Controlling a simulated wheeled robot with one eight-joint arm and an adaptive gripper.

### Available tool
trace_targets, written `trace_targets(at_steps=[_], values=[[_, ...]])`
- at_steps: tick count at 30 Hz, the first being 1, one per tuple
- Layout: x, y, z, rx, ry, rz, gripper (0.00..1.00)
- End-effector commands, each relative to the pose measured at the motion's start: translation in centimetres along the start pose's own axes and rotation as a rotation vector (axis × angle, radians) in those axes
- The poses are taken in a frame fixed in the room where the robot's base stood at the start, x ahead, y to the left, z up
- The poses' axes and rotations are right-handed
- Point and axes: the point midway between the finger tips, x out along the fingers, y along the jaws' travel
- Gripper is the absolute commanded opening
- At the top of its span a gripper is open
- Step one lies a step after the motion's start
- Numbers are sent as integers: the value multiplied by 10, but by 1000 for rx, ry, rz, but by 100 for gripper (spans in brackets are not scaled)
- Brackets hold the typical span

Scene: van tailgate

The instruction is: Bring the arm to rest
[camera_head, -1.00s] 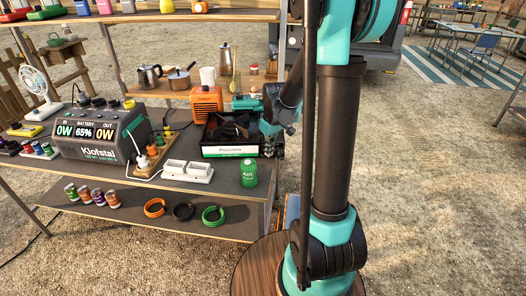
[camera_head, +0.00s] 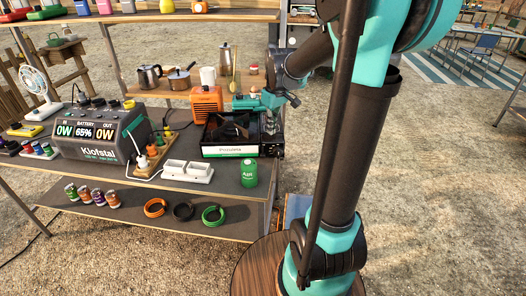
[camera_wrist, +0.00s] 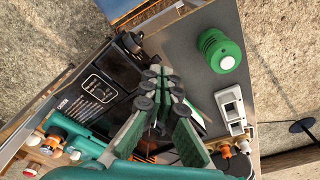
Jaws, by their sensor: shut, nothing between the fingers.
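My arm stands in the right half of the head view, its upper link tilted to the right.
Cable coils (camera_head: 213,216) and several small cans lie on the lower shelf. A kettle, pot and mug are on the shelf behind. Open sandy ground lies to the right.

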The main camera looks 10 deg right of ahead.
Motion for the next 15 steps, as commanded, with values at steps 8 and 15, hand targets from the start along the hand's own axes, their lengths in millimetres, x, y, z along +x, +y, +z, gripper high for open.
trace_targets(at_steps=[8,15], values=[[-10,0,0,0,0,0,0],[-10,0,0,0,0,0,0]])
